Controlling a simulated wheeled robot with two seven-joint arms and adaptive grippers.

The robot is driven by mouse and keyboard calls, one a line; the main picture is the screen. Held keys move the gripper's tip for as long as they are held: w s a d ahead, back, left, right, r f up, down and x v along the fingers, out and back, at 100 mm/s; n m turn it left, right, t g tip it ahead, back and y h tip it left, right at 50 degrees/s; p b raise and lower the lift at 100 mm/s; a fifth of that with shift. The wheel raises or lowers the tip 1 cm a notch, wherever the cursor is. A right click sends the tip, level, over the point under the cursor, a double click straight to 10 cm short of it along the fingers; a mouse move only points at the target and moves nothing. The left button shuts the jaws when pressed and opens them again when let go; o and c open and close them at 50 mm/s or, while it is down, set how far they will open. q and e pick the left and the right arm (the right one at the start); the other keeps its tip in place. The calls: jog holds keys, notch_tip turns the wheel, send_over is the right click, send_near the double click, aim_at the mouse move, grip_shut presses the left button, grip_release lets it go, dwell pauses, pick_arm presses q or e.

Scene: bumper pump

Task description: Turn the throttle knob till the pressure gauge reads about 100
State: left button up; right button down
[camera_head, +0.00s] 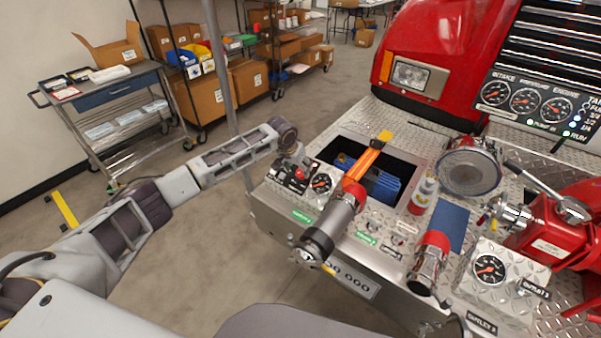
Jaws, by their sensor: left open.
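The gauge panel (540,100) at the upper right carries three dials labelled intake, pressure and engine. The pressure gauge (525,99) is the middle one; its reading is too small to make out. A red knob (299,173) sits on a small metal control panel at the bumper's left end, beside another small dial (321,183). I cannot read a throttle label there. My left gripper (291,163) is open and points down just above and beside this red knob. My wrist partly hides the knob area, and contact cannot be told. My right gripper is not in view.
A grey and red nozzle (333,228) stands right of the control panel. Behind it is an open bay (400,165) with blue hose and an orange strap. Another nozzle (431,258) and a red outlet valve (550,235) stand further right. Floor left of the bumper (205,235) is clear.

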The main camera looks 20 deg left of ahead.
aim_at(301, 172)
pick_arm(q)
jog(key=shift+x, duration=2.2)
jog(key=c, duration=1)
